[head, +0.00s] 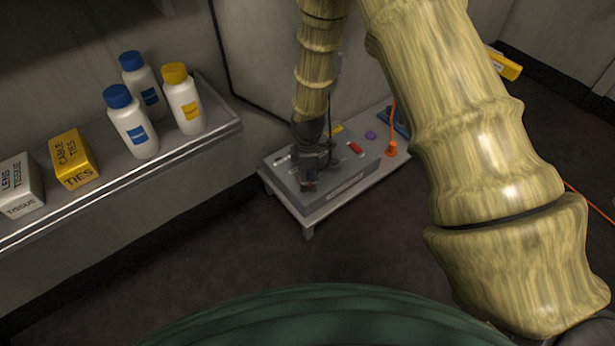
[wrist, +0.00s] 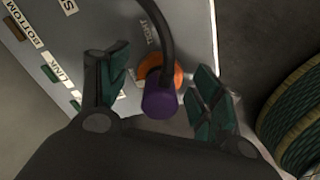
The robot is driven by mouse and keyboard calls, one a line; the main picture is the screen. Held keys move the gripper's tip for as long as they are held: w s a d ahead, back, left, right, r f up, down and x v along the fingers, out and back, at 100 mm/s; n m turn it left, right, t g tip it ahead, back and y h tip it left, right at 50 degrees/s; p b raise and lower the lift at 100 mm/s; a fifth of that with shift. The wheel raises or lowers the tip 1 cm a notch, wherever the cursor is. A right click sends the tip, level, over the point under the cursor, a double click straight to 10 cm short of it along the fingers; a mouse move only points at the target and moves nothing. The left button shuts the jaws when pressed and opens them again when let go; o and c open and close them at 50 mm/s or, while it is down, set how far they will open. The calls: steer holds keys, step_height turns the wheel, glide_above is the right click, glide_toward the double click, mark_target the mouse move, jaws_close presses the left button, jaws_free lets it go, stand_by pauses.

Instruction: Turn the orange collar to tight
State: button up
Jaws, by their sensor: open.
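The orange collar (wrist: 174,73) shows in the wrist view on the face of a grey panel (wrist: 95,38). My gripper (wrist: 163,76) is open, with one finger on each side of the collar and plug. I cannot tell whether either finger touches them. In the head view my gripper (head: 309,162) is over the grey box (head: 341,182), and I cannot make out the collar there.
The box sits on a low pale stand (head: 313,219). An orange connector (head: 391,149) with a cord and a purple disc (head: 371,135) lie right of my gripper. A shelf (head: 222,127) at left holds bottles and boxes.

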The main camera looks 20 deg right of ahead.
steer(key=c, duration=1)
